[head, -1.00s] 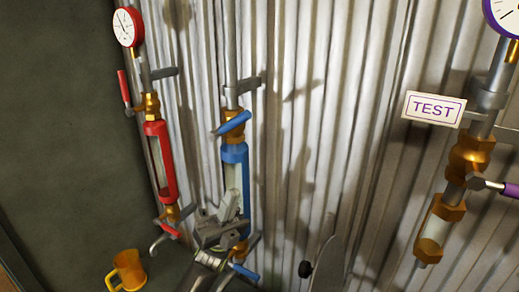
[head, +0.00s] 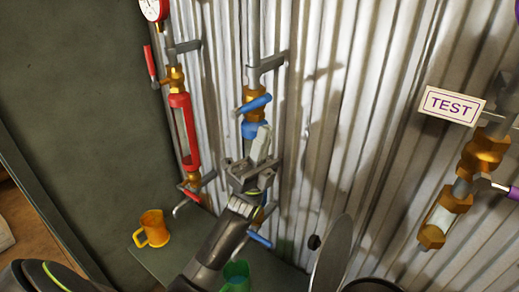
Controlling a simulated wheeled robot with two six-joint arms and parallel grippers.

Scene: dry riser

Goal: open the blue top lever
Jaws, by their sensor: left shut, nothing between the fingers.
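The blue top lever (head: 255,103) sits on a brass valve at the upper part of the middle pipe. It lies across the pipe, slightly tilted, its right end higher. My left gripper (head: 263,140) is shut and empty, with its fingers pointing up just below the lever. I see a small gap between fingertips and lever, but the depth between them is hard to judge. The gripper hides most of the blue sight-glass body (head: 250,129) under the valve. A blue bottom lever (head: 259,239) shows below my gripper. My right gripper is out of view.
A red pipe set with a red top lever (head: 150,66) stands left. An orange mug (head: 153,229) and a green cup (head: 236,274) stand on a dark surface below. A TEST sign (head: 452,104) and brass fittings are right. The corrugated wall (head: 340,120) backs the pipes.

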